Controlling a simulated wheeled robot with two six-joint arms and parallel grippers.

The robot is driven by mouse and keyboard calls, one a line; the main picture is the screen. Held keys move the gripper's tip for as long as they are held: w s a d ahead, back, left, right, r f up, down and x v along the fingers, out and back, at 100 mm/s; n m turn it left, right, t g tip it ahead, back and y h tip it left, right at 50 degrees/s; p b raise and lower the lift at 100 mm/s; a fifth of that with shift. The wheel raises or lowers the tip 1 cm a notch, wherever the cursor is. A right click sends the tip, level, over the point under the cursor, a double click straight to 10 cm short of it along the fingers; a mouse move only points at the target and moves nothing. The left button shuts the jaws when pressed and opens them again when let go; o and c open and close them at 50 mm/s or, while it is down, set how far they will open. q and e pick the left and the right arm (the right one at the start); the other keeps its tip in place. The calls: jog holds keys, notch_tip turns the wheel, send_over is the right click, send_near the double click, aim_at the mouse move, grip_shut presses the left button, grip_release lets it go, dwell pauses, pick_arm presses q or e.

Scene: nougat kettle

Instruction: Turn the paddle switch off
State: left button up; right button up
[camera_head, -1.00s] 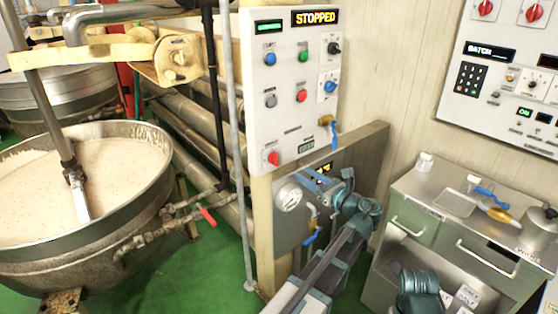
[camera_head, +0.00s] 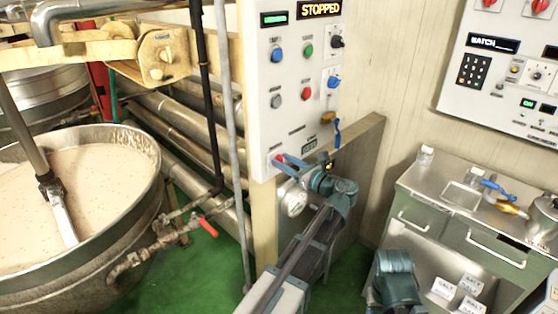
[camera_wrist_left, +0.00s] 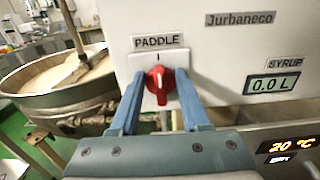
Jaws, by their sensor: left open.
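The paddle switch is a red rotary knob (camera_wrist_left: 159,84) on a white plate under a "PADDLE" label in the left wrist view. Its handle looks roughly upright, with a small mark above it. In the head view the red knob (camera_head: 278,160) shows at the lower left of the white control panel (camera_head: 262,110), partly hidden by my gripper. My left gripper (camera_head: 290,168) is open in front of it. In the left wrist view the blue fingers of my left gripper (camera_wrist_left: 160,77) stand on either side of the knob; contact cannot be told. My right gripper is out of view.
A kettle (camera_head: 150,190) of pale mixture stands at the left, with a red-handled valve (camera_head: 208,227). A steel cabinet (camera_head: 420,190) stands at the right.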

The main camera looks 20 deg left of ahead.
pick_arm(q)
grip_shut()
jog(key=shift+n, duration=0.3)
jog(key=n, duration=0.5)
jog(key=s+f+n+b, duration=0.1)
jog(key=n, duration=1.1)
jog(key=shift+s+a+f, duration=0.15)
jog(key=shift+f, duration=0.05)
jog(key=shift+n, duration=0.3)
dwell(0.5)
grip_release()
